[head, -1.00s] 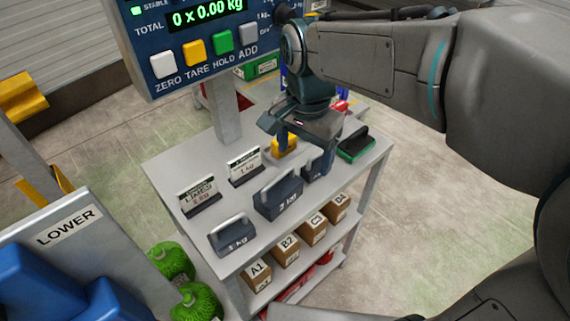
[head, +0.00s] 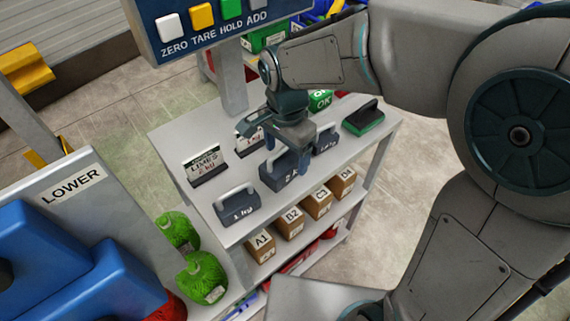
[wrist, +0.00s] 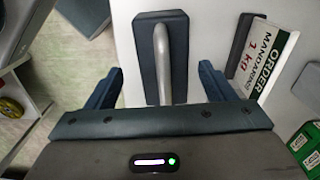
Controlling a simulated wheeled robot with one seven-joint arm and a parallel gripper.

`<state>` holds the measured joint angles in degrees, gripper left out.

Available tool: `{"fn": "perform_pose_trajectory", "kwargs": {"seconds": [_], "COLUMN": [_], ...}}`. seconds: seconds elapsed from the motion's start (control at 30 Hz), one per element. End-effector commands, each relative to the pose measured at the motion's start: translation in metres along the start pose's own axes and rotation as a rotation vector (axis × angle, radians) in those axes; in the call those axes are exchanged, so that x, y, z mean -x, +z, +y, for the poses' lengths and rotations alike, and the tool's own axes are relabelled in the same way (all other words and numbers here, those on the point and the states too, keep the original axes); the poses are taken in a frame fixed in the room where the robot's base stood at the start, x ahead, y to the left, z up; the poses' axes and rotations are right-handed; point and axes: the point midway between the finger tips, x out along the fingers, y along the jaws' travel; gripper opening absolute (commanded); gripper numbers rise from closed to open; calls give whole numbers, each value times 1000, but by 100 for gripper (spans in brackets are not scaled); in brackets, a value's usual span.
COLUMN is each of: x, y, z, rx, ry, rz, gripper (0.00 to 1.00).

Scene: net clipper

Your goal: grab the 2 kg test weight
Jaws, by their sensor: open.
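The 2 kg test weight (head: 274,180) is a dark blue-grey block with a silver handle, in the middle of the row on the grey table. My gripper (head: 287,150) is over it and hides part of its top and label. In the wrist view a dark weight (wrist: 147,55) with its silver bar handle lies between my two open fingers (wrist: 162,78), one on each side; I see no contact. A 1 kg weight (head: 238,206) stands nearer the front left, and another dark weight (head: 326,140) stands behind right.
The limes sign (head: 205,167) and the mandarins sign (wrist: 262,55) stand close to the weights. A green-and-black item (head: 363,118) lies at the table's right end. Labelled boxes (head: 289,221) fill the shelf below. The scale display (head: 200,28) rises behind on a post.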

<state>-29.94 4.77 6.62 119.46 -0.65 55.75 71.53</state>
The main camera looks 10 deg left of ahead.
Motion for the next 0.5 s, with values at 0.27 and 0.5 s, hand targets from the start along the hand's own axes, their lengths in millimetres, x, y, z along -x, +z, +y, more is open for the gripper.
{"fn": "perform_pose_trajectory", "kwargs": {"seconds": [0.27, 0.5], "x": [-36, -38], "y": [0, 0], "z": [-4, -4], "rx": [-1, 0], "ry": [2, 1], "rz": [-1, 0], "gripper": [76, 76]}}
